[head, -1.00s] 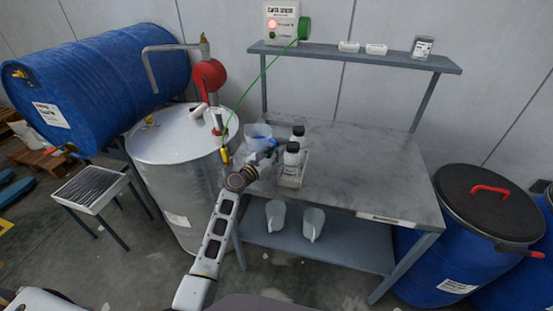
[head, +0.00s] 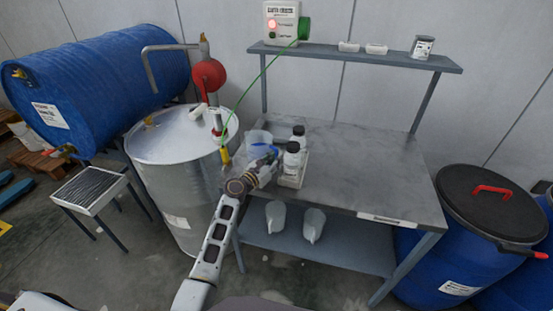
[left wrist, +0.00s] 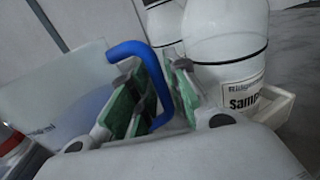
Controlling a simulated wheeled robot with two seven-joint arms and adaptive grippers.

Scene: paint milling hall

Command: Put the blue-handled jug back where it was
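The blue-handled jug (head: 258,138), clear with a bluish tint, is at the left end of the steel table, beside the bottles. My left gripper (head: 266,168) is at its near side. In the left wrist view, the green-padded fingers (left wrist: 158,92) stand on both sides of the blue handle (left wrist: 128,50) and appear closed on it. The jug's body (left wrist: 60,85) is left of the fingers, roughly upright. Its base is hidden, so I cannot tell whether it touches the table. My right gripper is out of view.
Two white bottles (head: 292,160) with black caps stand in a tray (head: 291,183) just right of the gripper. A steel drum (head: 170,140) with a red-wheeled pump and a green cable are close on the left. The table's middle and right (head: 370,165) are clear. Two jugs are on the lower shelf (head: 345,250).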

